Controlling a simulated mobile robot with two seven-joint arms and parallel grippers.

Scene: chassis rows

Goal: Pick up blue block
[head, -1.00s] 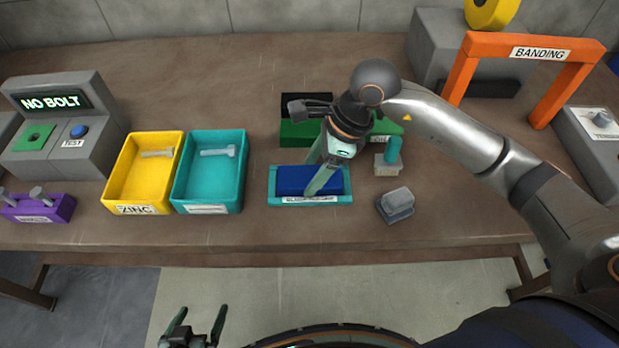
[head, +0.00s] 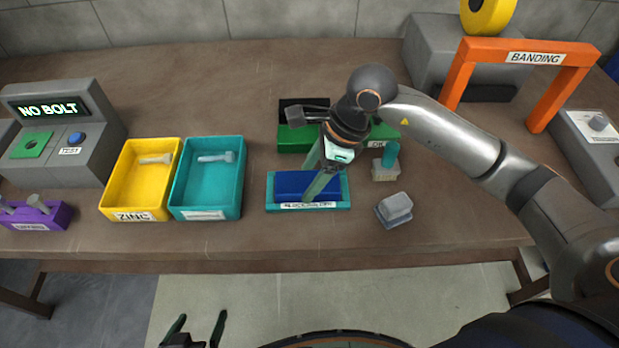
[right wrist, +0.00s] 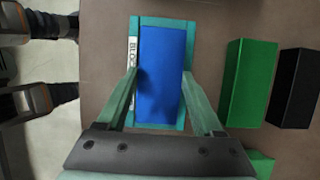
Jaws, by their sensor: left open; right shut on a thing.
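The blue block (head: 290,185) sits in a teal-rimmed tray (head: 274,207) with a white label, in the middle of the table. In the right wrist view the blue block (right wrist: 162,72) fills most of the tray (right wrist: 158,20). My right gripper (head: 314,178) reaches down over it, and it also shows in the right wrist view (right wrist: 160,75) with its fingers on either side of the block, shut on it. How high the block stands in the tray is hard to tell. My left gripper (head: 202,325) is open and empty, below the table's front edge.
Green block (head: 295,140) and black block (head: 300,104) lie behind the tray. A yellow bin (head: 112,200) and a teal bin (head: 240,195), each with a bolt, stand left. A grey block (head: 395,210) lies right. An orange banding arch (head: 490,50) stands back right.

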